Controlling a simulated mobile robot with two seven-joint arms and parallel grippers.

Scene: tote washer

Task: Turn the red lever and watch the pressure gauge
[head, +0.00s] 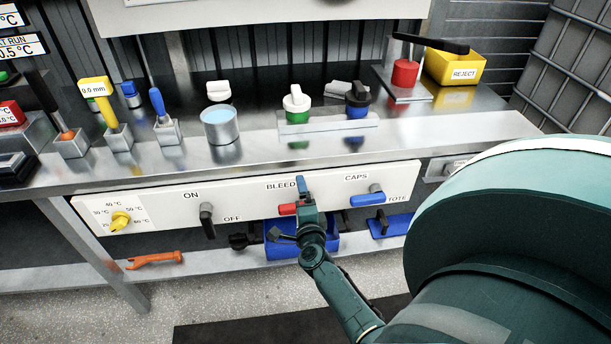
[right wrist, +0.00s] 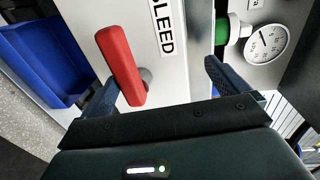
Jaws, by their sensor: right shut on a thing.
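The red lever (head: 287,209) sits on the white front panel under the BLEED label. It shows large in the right wrist view (right wrist: 121,66), on a grey pivot beside the BLEED lettering. My left gripper is not in view.
The panel (head: 256,202) also carries a yellow temperature knob (head: 120,220), a black ON/OFF lever (head: 207,221) and a blue CAPS/TOTE lever (head: 367,200). A blue bin (head: 279,249) is below BLEED. An orange tool (head: 155,260) lies on the lower shelf. Several objects stand on the counter above.

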